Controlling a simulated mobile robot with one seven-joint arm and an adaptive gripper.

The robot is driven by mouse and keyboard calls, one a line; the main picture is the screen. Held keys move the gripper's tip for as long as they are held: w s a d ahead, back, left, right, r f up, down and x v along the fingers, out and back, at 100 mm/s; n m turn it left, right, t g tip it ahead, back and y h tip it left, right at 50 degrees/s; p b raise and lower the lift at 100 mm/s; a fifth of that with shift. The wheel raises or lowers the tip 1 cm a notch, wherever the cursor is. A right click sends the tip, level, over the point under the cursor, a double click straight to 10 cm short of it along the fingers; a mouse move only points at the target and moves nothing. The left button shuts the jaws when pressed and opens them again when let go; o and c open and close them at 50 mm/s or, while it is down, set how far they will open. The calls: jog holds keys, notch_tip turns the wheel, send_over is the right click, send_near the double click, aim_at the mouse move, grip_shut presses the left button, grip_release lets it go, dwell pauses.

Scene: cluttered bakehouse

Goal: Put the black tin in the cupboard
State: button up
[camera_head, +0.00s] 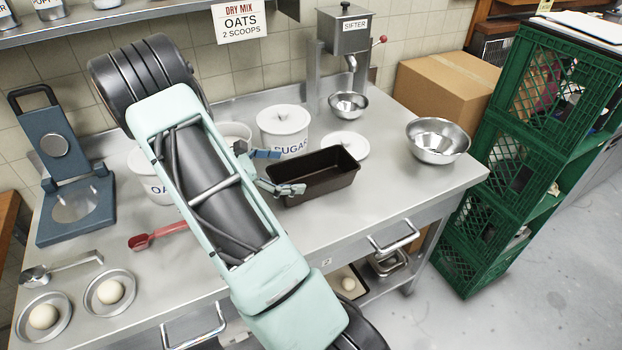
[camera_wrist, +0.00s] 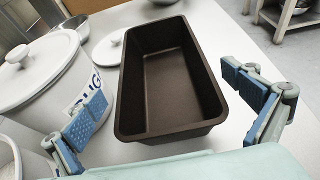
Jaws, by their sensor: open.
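The black tin (camera_head: 322,178) is a dark, empty rectangular loaf tin, upright on the steel worktable right of the sugar pot. In the wrist view the tin (camera_wrist: 172,85) stretches away from me, its near short end closest. My gripper (camera_head: 279,170) is open at the tin's left end. In the wrist view its blue-padded fingers (camera_wrist: 178,112) are spread, one to each side of the near end, with no clear contact. No cupboard can be made out in either view.
The white sugar pot (camera_head: 283,130) stands close to the tin and my gripper, with a white lid (camera_head: 345,145) behind the tin. A steel bowl (camera_head: 438,140) stands at the table's right, before stacked green crates (camera_head: 497,180). A red scoop (camera_head: 150,240) lies left. The table's front right is clear.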

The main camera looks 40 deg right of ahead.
aim_at(314, 168)
jog(key=x, duration=0.2)
jog(key=p+x, duration=0.1)
jog(key=x, duration=0.5)
jog(key=shift+a+f, duration=0.15)
jog(key=shift+f, duration=0.1)
jog(key=shift+a, duration=0.1)
jog(key=c, duration=1.6)
jog(key=shift+r, duration=0.65)
jog(key=s+a+r+b, duration=0.1)
jog(key=s+a+r, duration=0.1)
jog(key=s+r, duration=0.9)
jog(key=s, duration=0.2)
jog(key=shift+s+a+r, duration=0.3)
jog(key=shift+s+r, duration=0.05)
jog(key=shift+r, duration=0.05)
